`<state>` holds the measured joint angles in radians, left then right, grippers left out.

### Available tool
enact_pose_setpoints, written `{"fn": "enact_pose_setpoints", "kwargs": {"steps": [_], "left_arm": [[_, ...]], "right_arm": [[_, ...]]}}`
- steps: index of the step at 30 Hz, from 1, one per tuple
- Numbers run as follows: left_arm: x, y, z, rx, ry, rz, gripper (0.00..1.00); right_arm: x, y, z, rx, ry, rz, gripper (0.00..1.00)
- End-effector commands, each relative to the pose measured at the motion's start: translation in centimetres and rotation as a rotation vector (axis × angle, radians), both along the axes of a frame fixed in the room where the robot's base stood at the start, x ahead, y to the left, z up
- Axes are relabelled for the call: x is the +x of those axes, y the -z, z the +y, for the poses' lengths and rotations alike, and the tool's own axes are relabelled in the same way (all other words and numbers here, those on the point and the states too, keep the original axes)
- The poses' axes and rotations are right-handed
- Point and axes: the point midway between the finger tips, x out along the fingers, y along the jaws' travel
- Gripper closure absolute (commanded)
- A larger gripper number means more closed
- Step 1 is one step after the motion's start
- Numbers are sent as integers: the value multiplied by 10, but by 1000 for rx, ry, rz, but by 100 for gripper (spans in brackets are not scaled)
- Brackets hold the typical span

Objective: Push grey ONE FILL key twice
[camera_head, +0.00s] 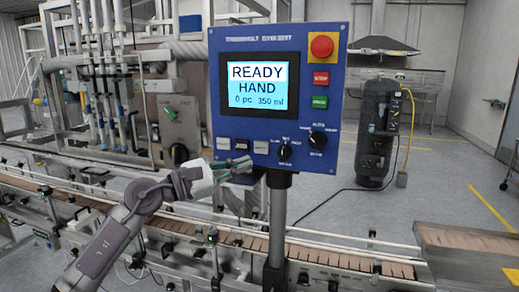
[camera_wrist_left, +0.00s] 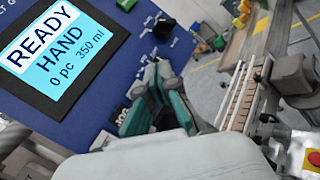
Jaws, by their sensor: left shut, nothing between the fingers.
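The blue control panel (camera_head: 215,100) stands on a grey post. Its lower left has a row of small keys: a grey left key (camera_head: 223,143), a dark middle key (camera_head: 241,144) and a grey right key (camera_head: 260,146). Their labels are too small to read, so I cannot tell which is ONE FILL. The screen (camera_head: 257,85) reads READY, HAND, 0 pc, 350 ml. My left gripper (camera_head: 243,166) is shut and empty just below the key row. In the left wrist view its green-sided fingers (camera_wrist_left: 157,80) cover part of the panel; contact cannot be told.
A red mushroom button (camera_head: 322,46), a red key (camera_head: 321,78) and a green key (camera_head: 320,102) sit at the panel's right. Two black knobs (camera_head: 317,140) are right of the grey keys. A conveyor (camera_head: 330,262) runs below; the post (camera_head: 277,230) stands before it.

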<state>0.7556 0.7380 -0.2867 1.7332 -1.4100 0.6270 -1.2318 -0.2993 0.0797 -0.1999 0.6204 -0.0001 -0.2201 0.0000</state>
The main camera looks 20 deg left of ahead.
Motion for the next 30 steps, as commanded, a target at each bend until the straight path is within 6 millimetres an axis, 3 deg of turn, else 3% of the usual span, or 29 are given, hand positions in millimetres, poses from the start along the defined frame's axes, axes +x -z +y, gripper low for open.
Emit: {"fn": "enact_pose_setpoints", "kwargs": {"steps": [5, 15, 18, 30], "left_arm": [[13, -1, -1, -4, 1, 1, 100], [61, -1, -3, -5, 3, 2, 100], [72, 1, -2, -5, 1, 0, 100], [87, 0, -3, -1, 2, 1, 100]], "right_arm": [[0, -1, 0, 0, 0, 0, 60], [-1, -3, 0, 0, 0, 1, 60], [-1, 5, 0, 0, 0, 1, 60], [-1, 9, 0, 0, 0, 1, 60]]}}
